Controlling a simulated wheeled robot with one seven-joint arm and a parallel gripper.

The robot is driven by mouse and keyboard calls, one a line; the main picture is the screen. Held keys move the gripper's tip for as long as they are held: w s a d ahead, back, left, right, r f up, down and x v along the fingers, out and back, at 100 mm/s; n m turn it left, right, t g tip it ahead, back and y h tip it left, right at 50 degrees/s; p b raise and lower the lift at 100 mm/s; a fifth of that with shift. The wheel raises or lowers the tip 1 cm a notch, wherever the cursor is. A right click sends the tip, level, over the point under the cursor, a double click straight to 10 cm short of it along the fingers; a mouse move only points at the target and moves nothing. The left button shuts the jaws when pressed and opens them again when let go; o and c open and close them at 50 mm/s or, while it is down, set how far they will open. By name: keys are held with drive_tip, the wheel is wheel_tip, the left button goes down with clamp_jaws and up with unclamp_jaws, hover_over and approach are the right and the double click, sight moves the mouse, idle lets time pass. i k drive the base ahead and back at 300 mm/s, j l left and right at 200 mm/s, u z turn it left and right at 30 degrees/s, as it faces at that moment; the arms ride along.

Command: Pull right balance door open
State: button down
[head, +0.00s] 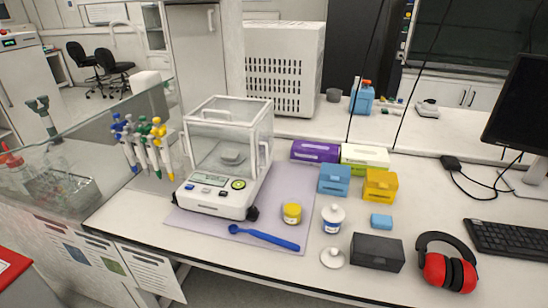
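The balance (215,195) is a white analytical scale with a clear boxed weighing chamber, standing on a pale lilac mat (290,212) near the left end of the bench. Its right door (261,135) is a clear side panel with a white upright handle (264,158). The door appears shut, flush with the right side of the chamber. The round weighing pan (232,157) shows through the glass and looks empty. My gripper is not in view.
A yellow-lidded jar (292,213) and blue spoon (264,237) lie right and front of the balance. Purple (314,151) and green boxes stand behind right, with blue (334,180) and yellow boxes. Pipettes (160,145) stand left. A strip of mat right of the door is clear.

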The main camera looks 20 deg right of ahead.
sight(270, 141)
drive_tip(key=k, duration=0.15)
drive_tip(key=i+l+u, duration=0.1)
drive_tip(key=i+l, duration=0.15)
drive_tip(key=i, duration=0.25)
drive_tip(key=i+l+u, duration=0.1)
drive_tip(key=i+l, duration=0.15)
drive_tip(key=i, duration=0.25)
